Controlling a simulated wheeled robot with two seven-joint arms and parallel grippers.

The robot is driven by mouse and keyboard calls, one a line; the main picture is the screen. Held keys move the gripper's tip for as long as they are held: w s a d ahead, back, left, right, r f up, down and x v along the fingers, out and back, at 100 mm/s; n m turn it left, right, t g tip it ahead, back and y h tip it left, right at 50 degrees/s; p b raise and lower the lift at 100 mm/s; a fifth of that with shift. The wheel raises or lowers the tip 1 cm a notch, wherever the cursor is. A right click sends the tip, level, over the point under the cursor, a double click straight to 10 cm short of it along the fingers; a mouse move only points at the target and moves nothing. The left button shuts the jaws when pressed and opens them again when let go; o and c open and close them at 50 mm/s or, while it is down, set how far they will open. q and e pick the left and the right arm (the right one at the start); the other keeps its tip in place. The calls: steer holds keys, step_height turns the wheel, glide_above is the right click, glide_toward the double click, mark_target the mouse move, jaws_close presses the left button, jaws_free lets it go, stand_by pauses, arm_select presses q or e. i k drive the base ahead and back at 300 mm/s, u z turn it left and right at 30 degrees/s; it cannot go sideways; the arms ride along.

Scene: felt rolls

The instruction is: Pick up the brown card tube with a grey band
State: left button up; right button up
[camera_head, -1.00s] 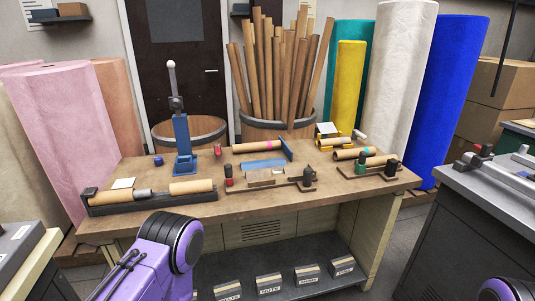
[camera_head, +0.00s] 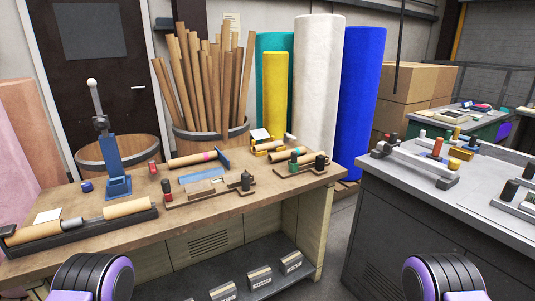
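A brown card tube (camera_head: 126,208) lies in a long black cradle (camera_head: 90,233) at the left front of the wooden bench. A grey section (camera_head: 72,224) sits along its line, with more brown tube (camera_head: 35,233) to its left. I cannot tell whether this is one tube with a grey band or separate pieces. Another brown tube with a pink band (camera_head: 208,156) lies farther back on the bench. Neither gripper shows; only purple and black parts of my arms are at the bottom edge.
A blue upright press (camera_head: 118,160) stands behind the cradle. Small wooden fixtures (camera_head: 207,193) and short tubes on stands (camera_head: 265,147) fill the bench's right half. A grey cabinet (camera_head: 400,210) stands to the right, across a floor gap. A barrel of tubes (camera_head: 211,140) stands behind.

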mark_target(270, 146)
steer(key=k, duration=0.3)
steer(key=u, duration=0.9)
steer(key=i, duration=0.75)
steer(key=z, duration=0.1)
